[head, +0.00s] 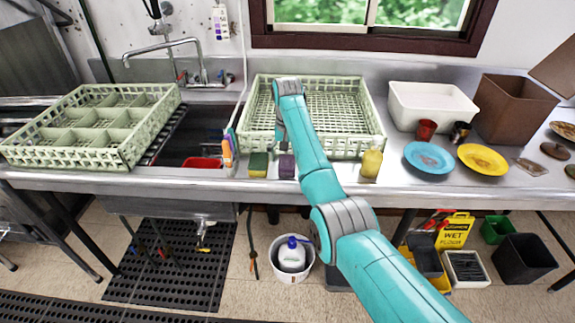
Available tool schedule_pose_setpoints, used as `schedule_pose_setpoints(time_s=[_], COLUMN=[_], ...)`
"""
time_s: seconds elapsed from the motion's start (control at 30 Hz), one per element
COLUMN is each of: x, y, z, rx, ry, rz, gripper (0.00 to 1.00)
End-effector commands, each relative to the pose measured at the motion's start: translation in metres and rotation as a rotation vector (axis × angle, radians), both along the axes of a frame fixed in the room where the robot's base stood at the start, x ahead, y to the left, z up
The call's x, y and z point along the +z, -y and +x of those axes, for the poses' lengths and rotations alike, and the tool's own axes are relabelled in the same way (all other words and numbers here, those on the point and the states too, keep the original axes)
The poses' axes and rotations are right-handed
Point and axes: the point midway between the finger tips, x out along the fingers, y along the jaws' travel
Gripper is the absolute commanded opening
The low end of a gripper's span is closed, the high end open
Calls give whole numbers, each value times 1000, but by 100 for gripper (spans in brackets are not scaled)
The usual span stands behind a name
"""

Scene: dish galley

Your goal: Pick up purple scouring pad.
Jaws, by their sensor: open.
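The purple scouring pad (287,167) is a small dark purple block on the steel counter, near its front edge. It sits just in front of the pale green dish rack. My gripper (282,146) is at the end of my teal arm, which reaches over the counter and bends down at the wrist. It is open and appears just above or behind the pad. Its fingers are small and mostly hidden, so I cannot tell whether they touch the pad.
A yellow-green sponge (259,165) stands close left of the pad, with an orange bottle (228,151) beyond it. The dish rack (357,142) is behind. A sink (190,145) opens at left; plates (430,158) lie at right.

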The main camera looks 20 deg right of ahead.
Motion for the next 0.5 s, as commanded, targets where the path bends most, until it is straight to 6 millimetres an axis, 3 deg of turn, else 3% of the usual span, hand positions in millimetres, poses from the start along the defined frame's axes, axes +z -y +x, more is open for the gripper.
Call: schedule_pose_setpoints(time_s=[0.13, 0.4, 0.5], x=[-20, -25, -25], y=[-3, -3, -3], z=[-3, -3, -3], rx=[0, 0, 0], ry=[-2, 0, 0], rz=[1, 0, 0], gripper=[88, 88, 62])
